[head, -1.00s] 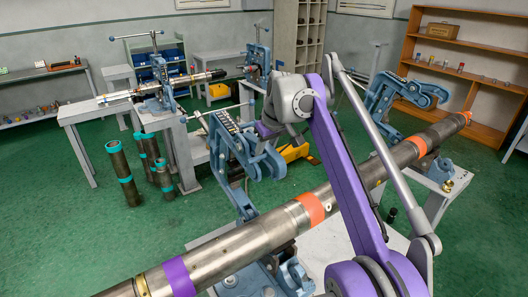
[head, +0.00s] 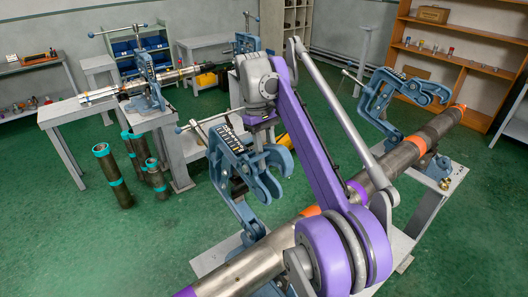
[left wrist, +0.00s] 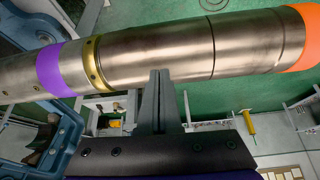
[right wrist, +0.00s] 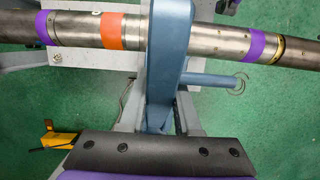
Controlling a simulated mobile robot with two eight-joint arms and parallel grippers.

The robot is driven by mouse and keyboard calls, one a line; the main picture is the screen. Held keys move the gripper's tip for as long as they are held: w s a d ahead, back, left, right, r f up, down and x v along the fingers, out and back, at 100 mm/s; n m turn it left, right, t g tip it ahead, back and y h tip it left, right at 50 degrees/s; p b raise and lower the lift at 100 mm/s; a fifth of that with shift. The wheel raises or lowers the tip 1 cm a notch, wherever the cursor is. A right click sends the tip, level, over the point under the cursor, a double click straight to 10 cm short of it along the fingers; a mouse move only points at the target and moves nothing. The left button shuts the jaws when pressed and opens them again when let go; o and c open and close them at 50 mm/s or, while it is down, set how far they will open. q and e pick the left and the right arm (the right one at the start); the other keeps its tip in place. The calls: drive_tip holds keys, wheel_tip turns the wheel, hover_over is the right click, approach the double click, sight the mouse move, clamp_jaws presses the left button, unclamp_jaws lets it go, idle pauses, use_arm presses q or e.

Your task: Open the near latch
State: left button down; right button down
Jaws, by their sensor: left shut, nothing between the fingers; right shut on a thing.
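The near vise's blue latch arm (head: 236,150) is swung up and stands tilted clear of the pipe, its forked end (head: 272,172) open to the right. My right gripper (head: 259,138) is at the upper part of this arm. In the right wrist view my right gripper (right wrist: 160,108) is shut on the blue latch arm (right wrist: 168,60), which crosses in front of the pipe. My left gripper (left wrist: 160,78) is shut and empty, in front of the pipe in the left wrist view; it is not seen in the head view.
A long steel pipe (head: 240,268) with orange and purple bands runs across the vise bench (head: 455,185). A second blue latch arm (head: 392,100) stands raised farther along. Several upright pipes (head: 112,172) stand on the floor at left. Green floor (head: 60,225) is clear at lower left.

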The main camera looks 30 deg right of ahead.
use_arm(q)
drive_tip(key=shift+w+r, duration=0.3)
drive_tip(key=shift+w, duration=0.05)
use_arm(e)
drive_tip(key=shift+w+g, duration=0.15)
drive_tip(key=shift+g, duration=0.15)
drive_tip(key=c, duration=0.6)
unclamp_jaws()
drive_tip(key=shift+r, duration=0.15)
